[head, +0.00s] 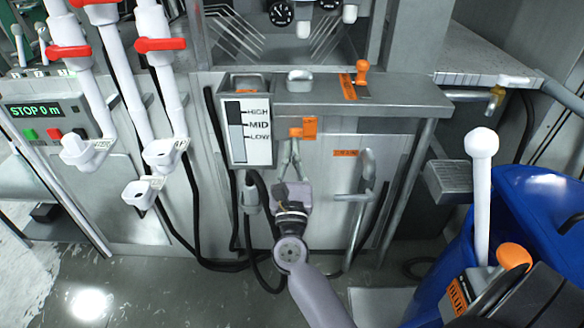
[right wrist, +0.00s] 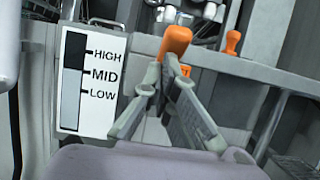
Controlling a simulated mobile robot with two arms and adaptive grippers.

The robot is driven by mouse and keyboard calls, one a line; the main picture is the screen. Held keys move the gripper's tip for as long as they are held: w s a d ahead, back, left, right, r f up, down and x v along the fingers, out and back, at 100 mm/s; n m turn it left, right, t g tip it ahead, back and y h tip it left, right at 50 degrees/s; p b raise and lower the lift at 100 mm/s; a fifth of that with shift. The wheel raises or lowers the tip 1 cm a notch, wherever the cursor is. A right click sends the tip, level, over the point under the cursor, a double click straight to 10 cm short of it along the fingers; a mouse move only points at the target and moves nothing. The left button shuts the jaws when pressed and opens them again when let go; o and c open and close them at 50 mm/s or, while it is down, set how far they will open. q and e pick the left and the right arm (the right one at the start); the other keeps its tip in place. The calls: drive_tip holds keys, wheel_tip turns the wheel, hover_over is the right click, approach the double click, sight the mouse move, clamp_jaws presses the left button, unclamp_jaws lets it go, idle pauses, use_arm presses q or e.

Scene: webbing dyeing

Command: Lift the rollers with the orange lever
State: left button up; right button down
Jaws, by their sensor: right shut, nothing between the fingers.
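An orange lever knob (head: 296,132) sticks out of the front of the grey metal cabinet, beside an orange label. My right gripper (head: 291,146) reaches up to it from below, with its fingertips right at the knob. In the right wrist view, the orange knob (right wrist: 176,42) shows just beyond the tips of the right gripper (right wrist: 167,66). The fingers come together there, shut, with nothing held between them; whether they touch the knob I cannot tell. A second orange knob (head: 361,70) stands on the cabinet top. The rollers cannot be made out. My left gripper is out of view.
A HIGH/MID/LOW gauge (head: 248,132) is left of the knob. A metal pipe handle (head: 366,180) stands to the right. White pipes with red handles (head: 160,45) and a STOP 0 m panel (head: 45,112) are at left. A blue bin (head: 540,215) stands at right.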

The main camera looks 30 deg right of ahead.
drive_tip(key=v, duration=1.2)
drive_tip(key=shift+d, duration=0.1)
drive_tip(key=w+a+f+n+g+y+p, duration=0.1)
drive_tip(key=a+f+n+y, duration=0.4)
drive_tip(key=f+n, duration=0.55)
drive_tip(key=w+a+f+n+y+p, duration=0.1)
drive_tip(key=a+f+n+y, duration=0.4)
drive_tip(key=f+n, duration=0.55)
drive_tip(key=s+f+n+g+y, duration=0.35)
drive_tip(key=f+n, duration=0.25)
drive_tip(key=f, duration=0.6)
drive_tip(key=s+d+f+n+g+p, duration=0.1)
drive_tip(key=s+d+f+n+g, duration=0.1)
drive_tip(key=s+f+n+g, duration=0.85)
drive_tip(key=s+d+f+n+g, duration=0.1)
drive_tip(key=s+d+f+n, duration=0.1)
drive_tip(key=s+f, duration=0.3)
drive_tip(key=s+d+f+n+g+h+p, duration=0.1)
drive_tip(key=s+d+f+n, duration=0.2)
drive_tip(key=s, duration=0.8)
drive_tip(key=s+d+f+n+g, duration=0.1)
drive_tip(key=s+d+f+n, duration=0.1)
drive_tip(key=s+f, duration=0.4)
drive_tip(key=shift+s+d+f+h, duration=0.25)
drive_tip(key=shift+s+f+h, duration=0.1)
drive_tip(key=shift+s, duration=0.75)
